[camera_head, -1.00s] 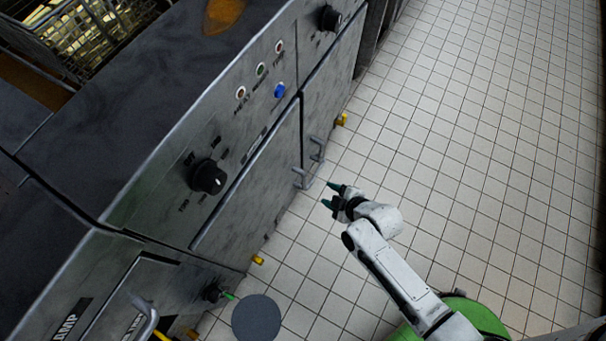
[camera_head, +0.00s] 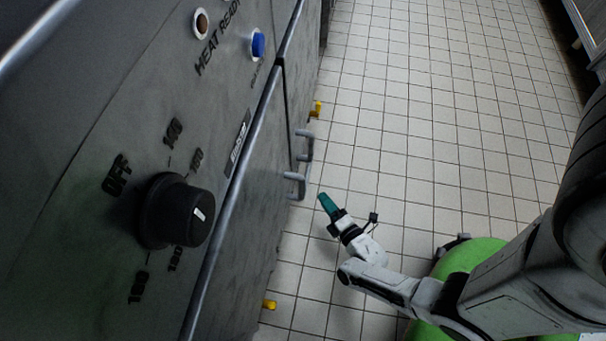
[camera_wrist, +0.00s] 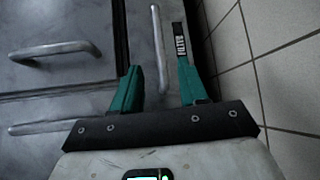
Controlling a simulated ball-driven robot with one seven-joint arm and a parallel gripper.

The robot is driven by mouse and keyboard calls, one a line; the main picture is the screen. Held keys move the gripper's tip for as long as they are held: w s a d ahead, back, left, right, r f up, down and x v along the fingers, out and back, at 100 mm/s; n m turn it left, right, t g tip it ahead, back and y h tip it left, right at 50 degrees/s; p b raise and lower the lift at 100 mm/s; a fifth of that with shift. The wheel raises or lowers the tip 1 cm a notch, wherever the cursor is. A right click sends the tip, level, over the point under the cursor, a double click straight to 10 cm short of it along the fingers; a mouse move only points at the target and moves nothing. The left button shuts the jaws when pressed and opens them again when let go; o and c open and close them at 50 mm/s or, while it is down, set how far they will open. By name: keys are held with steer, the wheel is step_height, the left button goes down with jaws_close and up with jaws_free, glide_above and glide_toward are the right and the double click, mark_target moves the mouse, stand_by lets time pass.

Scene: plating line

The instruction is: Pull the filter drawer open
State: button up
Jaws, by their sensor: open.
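In the wrist view a label reading FILTER (camera_wrist: 180,38) sits beside a straight metal bar handle (camera_wrist: 159,50) on a dark front panel, which I take as the filter drawer (camera_wrist: 138,28). My gripper (camera_wrist: 162,82) is open, with green fingers. In this view the handle's near end lies between the two fingers, lengthwise; nothing is gripped, and I cannot tell how deep it sits. In the head view my gripper (camera_head: 326,201) is low beside the machine's front, right of and below two door handles. The filter drawer's face is hidden there.
Two other bar handles, an upper one (camera_wrist: 55,50) and a lower one (camera_wrist: 50,127), are left in the wrist view. The machine's panel has a black knob (camera_head: 178,212) and blue button (camera_head: 258,44). Tiled floor (camera_head: 420,110) on the right is clear.

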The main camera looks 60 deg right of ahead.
steer(key=b+x, duration=0.3)
steer(key=x, duration=0.7)
steer(key=shift+w+b, duration=0.2)
steer(key=shift+b, duration=0.15)
steer(key=shift+c, duration=0.4)
jaws_close()
